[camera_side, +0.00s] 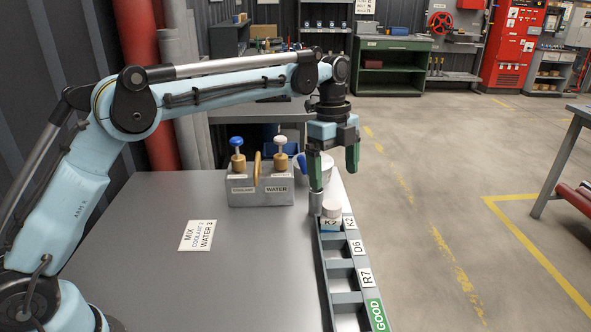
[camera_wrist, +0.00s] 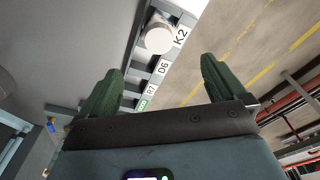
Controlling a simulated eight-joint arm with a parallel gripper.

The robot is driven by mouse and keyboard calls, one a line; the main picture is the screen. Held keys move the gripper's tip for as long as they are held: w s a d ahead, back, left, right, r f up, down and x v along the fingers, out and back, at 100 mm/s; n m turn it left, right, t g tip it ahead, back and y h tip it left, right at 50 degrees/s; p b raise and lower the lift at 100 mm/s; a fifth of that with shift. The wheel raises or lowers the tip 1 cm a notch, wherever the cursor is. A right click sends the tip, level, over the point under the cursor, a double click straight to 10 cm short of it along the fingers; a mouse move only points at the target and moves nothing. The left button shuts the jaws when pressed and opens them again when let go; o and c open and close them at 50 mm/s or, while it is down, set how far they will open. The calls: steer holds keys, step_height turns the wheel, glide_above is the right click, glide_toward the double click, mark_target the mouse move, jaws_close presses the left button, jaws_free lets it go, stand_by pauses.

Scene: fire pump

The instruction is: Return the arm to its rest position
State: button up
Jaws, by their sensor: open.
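My gripper (camera_side: 333,168) has its two green fingers spread apart, with nothing between them. It hangs over the far end of a narrow slotted rack (camera_side: 345,283) along the table's right edge. In the wrist view, my gripper (camera_wrist: 160,75) also shows open and empty. A jar (camera_side: 331,216) with a white lid and a label starting with K sits in the rack's slot marked K2, below the fingers and apart from them. Its white lid also shows in the wrist view (camera_wrist: 157,38). The slots marked D6, R7 and GOOD look empty.
A grey block (camera_side: 261,186) with blue and white knobs, labelled COOLANT and WATER, stands left of my gripper. A white bowl (camera_side: 318,172) is partly hidden behind the fingers. A MIX card (camera_side: 197,235) lies on the table (camera_side: 240,285), whose front is clear.

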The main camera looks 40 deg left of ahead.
steer(key=shift+r, duration=0.15)
steer(key=s+a+r+n+t, duration=0.2)
steer(key=s+r+n, duration=0.1)
steer(key=s+n, duration=0.25)
steer(key=s+a+r+n+t, duration=0.2)
steer(key=s+a+n, duration=0.1)
steer(key=s+n, duration=0.25)
steer(key=s+a+f+n+t, duration=0.1)
steer(key=s+f+n, duration=0.2)
steer(key=s, duration=0.3)
steer(key=s+a+f+n+t+y, duration=0.1)
steer(key=s+a+f+n+t, duration=0.1)
steer(key=s+n, duration=0.4)
steer(key=shift+f, duration=0.75)
